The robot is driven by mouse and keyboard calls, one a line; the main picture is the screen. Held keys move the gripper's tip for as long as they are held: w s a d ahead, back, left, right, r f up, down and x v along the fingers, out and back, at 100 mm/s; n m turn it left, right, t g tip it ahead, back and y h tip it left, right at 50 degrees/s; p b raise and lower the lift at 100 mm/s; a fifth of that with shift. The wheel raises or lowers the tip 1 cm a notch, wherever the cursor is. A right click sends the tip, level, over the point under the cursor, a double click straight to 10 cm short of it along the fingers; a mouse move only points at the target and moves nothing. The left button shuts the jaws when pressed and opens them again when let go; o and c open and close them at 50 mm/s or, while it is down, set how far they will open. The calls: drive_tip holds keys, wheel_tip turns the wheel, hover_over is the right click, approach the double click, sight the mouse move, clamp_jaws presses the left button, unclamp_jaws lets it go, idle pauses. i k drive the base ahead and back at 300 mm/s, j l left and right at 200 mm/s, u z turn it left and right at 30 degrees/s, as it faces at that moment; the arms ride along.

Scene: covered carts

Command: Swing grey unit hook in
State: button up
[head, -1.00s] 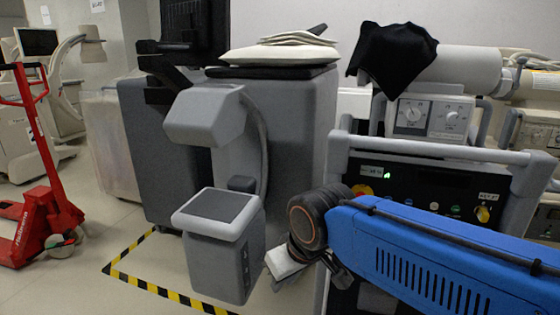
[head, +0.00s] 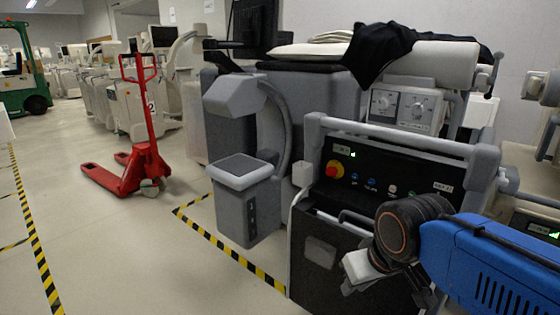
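A grey unit (head: 275,105) stands left of centre, partly hidden behind the black-fronted cart. A curved grey C-shaped arm (head: 282,125) on its front joins a boxy head (head: 235,96) above to a block with a flat pad (head: 247,172) below. I cannot make out a separate hook on it. My gripper (head: 358,285) is at the lower centre right, in front of the black cart panel and right of the grey unit, apart from it.
The black-fronted cart (head: 330,215) with a grey handrail, red button and knobs stands close by my arm. A red pallet jack (head: 140,165) stands left. Yellow-black tape (head: 235,252) marks the floor. The left floor is open.

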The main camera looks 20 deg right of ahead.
sight(488, 214)
drive_tip(key=k+l, duration=0.15)
drive_tip(key=l, duration=0.25)
drive_tip(key=k+l+u, duration=0.1)
drive_tip(key=l, duration=0.35)
drive_tip(key=k+l+u, duration=0.1)
drive_tip(key=k+l, duration=0.15)
drive_tip(key=l, duration=0.15)
drive_tip(key=k+l, duration=0.2)
drive_tip(key=l, duration=0.2)
drive_tip(key=k+l+u, duration=0.1)
drive_tip(key=l, duration=0.3)
drive_tip(key=k+l, duration=0.25)
drive_tip(key=l, duration=0.6)
drive_tip(key=k+l+u, duration=0.1)
drive_tip(key=l, duration=0.4)
drive_tip(key=k+l, duration=0.1)
drive_tip(key=l, duration=0.35)
drive_tip(key=k+l+u, duration=0.1)
drive_tip(key=l, duration=0.8)
drive_tip(key=k+l+u, duration=0.15)
drive_tip(key=l, duration=0.3)
drive_tip(key=l+u, duration=0.15)
drive_tip(key=i+j+u, duration=0.25)
drive_tip(key=k+l, duration=0.1)
